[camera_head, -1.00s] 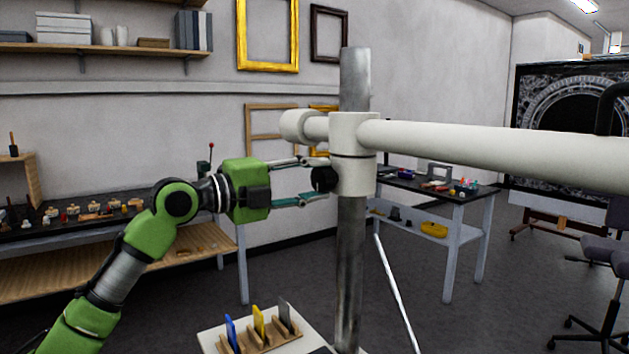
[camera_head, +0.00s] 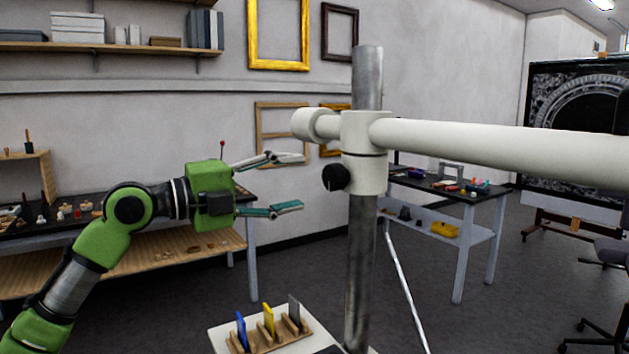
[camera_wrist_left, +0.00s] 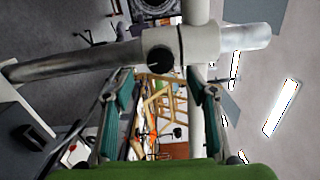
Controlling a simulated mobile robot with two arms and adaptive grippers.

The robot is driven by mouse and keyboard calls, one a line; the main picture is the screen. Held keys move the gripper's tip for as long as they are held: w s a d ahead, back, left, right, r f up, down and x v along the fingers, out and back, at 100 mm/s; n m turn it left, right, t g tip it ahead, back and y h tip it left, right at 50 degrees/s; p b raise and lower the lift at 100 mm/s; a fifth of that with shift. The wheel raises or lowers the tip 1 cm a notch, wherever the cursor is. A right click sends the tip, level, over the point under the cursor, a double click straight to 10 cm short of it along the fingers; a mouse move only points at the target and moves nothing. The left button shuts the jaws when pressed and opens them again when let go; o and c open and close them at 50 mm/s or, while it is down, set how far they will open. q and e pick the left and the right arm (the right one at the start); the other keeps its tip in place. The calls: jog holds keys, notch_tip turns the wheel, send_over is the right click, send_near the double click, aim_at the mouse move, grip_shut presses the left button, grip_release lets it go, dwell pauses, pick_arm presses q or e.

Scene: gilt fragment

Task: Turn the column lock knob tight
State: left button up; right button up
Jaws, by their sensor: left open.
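The black column lock knob (camera_head: 336,177) sticks out to the left of the white clamp collar (camera_head: 364,150) on the grey metal column (camera_head: 361,270). My left gripper (camera_head: 295,182) is open and empty, to the left of the knob and apart from it, its fingers pointing toward it. In the left wrist view the knob (camera_wrist_left: 160,56) shows round and dark on the white collar, ahead of the open fingers (camera_wrist_left: 160,95). A light mark shows on the knob's face there. My right gripper is not in view.
A white horizontal arm (camera_head: 500,145) runs right from the collar. A small rack (camera_head: 270,333) with blue, yellow and grey cards sits low by the column. Workbenches stand at left (camera_head: 150,245) and back right (camera_head: 480,210). Free air lies between gripper and knob.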

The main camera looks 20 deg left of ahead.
pick_arm(q)
jog(key=shift+v, duration=1.95)
